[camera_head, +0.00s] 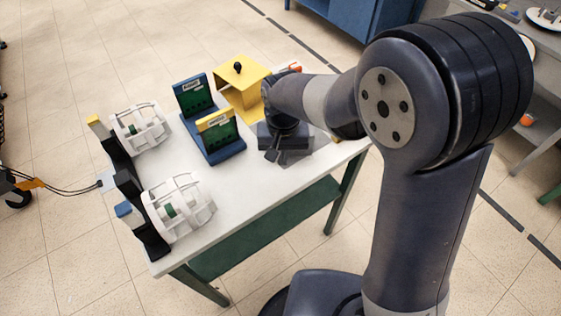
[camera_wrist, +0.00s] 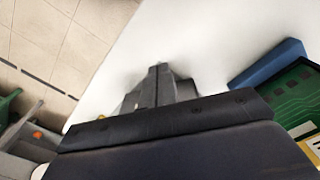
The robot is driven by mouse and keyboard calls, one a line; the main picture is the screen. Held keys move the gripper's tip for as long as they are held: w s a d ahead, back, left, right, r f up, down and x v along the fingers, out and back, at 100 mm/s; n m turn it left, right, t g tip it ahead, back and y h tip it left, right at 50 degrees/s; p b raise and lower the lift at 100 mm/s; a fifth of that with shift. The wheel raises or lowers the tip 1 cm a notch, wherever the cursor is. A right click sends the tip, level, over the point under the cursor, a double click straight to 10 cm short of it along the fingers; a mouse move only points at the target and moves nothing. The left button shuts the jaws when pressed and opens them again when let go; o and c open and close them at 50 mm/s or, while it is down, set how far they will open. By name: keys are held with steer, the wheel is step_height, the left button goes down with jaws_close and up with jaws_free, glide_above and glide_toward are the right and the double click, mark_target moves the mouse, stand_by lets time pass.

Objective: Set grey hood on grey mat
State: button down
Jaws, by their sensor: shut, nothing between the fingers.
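My gripper (camera_head: 272,156) is low over the right part of the white table, with its fingers shut and nothing between them. In the wrist view the shut fingers (camera_wrist: 158,75) point over bare white tabletop. A grey patch that looks like the grey mat (camera_head: 318,143) shows beside and under my gripper, mostly covered by it. I cannot make out the grey hood; my arm and gripper hide that part of the table.
A yellow hood (camera_head: 230,76) with a black knob stands at the table's back. A blue holder with green boards (camera_head: 217,138) stands left of my gripper. Two white coil frames (camera_head: 178,207) (camera_head: 140,128) stand at the left edge. The front middle of the white table (camera_head: 238,192) is clear.

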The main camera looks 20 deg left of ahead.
step_height(320, 180, up, 7)
steer(key=shift+w+f, duration=0.15)
stand_by(0.4)
